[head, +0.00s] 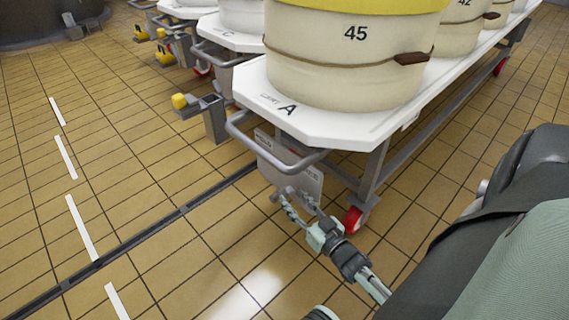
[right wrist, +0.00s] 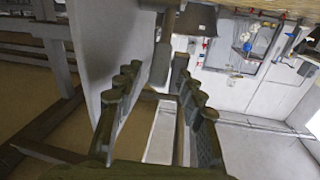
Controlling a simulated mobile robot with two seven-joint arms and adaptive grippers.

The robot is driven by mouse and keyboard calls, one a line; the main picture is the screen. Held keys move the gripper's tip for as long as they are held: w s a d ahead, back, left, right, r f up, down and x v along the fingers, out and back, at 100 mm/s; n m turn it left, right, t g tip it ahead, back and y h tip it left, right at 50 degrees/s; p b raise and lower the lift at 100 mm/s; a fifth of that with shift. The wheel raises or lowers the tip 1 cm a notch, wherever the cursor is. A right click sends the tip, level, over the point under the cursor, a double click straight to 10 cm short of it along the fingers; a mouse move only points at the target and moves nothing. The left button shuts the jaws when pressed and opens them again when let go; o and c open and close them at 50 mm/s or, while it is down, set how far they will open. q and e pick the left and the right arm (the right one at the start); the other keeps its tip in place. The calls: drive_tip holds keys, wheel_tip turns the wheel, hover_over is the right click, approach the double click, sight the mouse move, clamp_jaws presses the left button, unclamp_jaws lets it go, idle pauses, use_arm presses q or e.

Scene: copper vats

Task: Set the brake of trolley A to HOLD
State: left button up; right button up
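Trolley A (head: 345,133) is a white-topped cart marked "A", with a grey push handle (head: 285,165) at its near end. My right gripper (head: 299,200) is at the lower edge of this plate, fingers apart. In the right wrist view, my right gripper (right wrist: 157,72) is open, with a grey bar (right wrist: 163,48) showing between and beyond the fingertips. Contact cannot be told. A dark block (right wrist: 197,20) is beside the bar. The brake's setting is not readable. My left gripper is not in view.
A cream vat (head: 335,75) numbered 45 stands on trolley A. A grey post (head: 213,118) with a yellow-ended lever (head: 180,101) stands left of the handle. Trolley C (head: 228,40) is behind. A red wheel (head: 352,218) is close to my right gripper.

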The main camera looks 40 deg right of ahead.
sight(287, 192)
drive_tip(key=shift+w+d+b, duration=0.15)
drive_tip(key=shift+w+b, duration=0.15)
drive_tip(key=shift+w, duration=1.75)
clamp_jaws()
